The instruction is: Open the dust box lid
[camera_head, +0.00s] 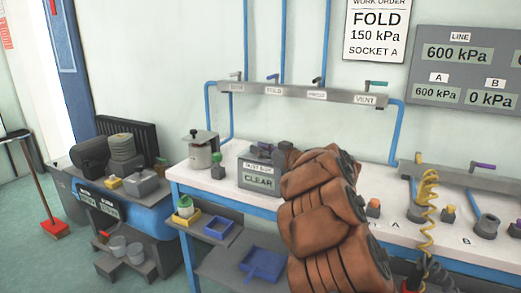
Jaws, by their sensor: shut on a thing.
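The dust box (257,181) is a grey box on the white workbench, with a small label and a display reading CLEAR on its front. My gripper (264,149) is dark and small in this view, at the top of the box. It is shut on the lid at the box's top. The lid's edges and my fingertips are partly hidden by dark parts there, so how far the lid is raised cannot be told. My brown padded arm reaches in from the lower right and hides the bench to the right of the box.
A metal pot (201,154) and a green-knobbed piece (217,159) stand left of the box. A grey valve rail (300,94) runs above the bench. Fittings and a yellow coiled hose (428,190) are at right. A blue cart (100,195) stands left.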

